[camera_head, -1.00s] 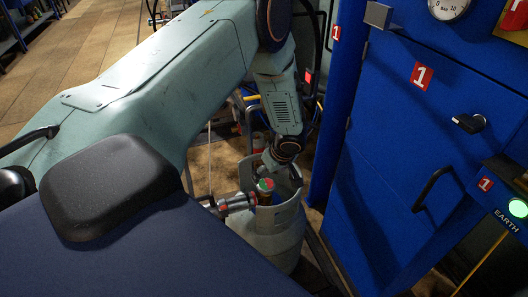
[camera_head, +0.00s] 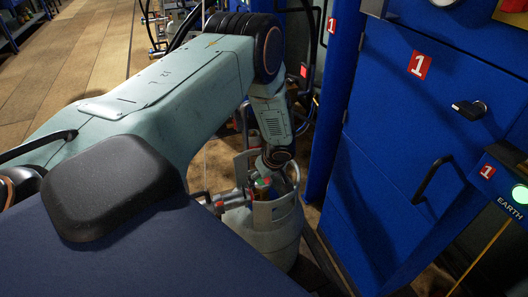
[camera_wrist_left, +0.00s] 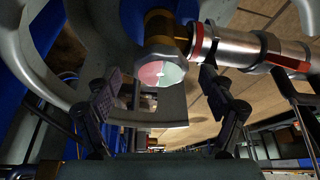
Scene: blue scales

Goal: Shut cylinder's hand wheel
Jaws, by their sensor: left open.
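The grey gas cylinder (camera_head: 272,240) stands on the floor beside the blue cabinet, with a guard collar around its top. Its hand wheel (camera_head: 263,182) is small, with a red and green face. In the left wrist view the wheel (camera_wrist_left: 162,78) faces me, with a brass valve stem behind it. My left gripper (camera_wrist_left: 160,98) is open, one finger on each side of the wheel and apart from it. In the head view the gripper (camera_head: 274,172) is inside the collar at the wheel, its fingers partly hidden. My right gripper is not in view.
A metal hose fitting (camera_wrist_left: 245,48) with red bands runs right from the valve, close to the right finger. The collar (camera_wrist_left: 40,60) surrounds the work space. The blue cabinet (camera_head: 400,150) stands close on the right. Open floor (camera_head: 70,70) lies at the left.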

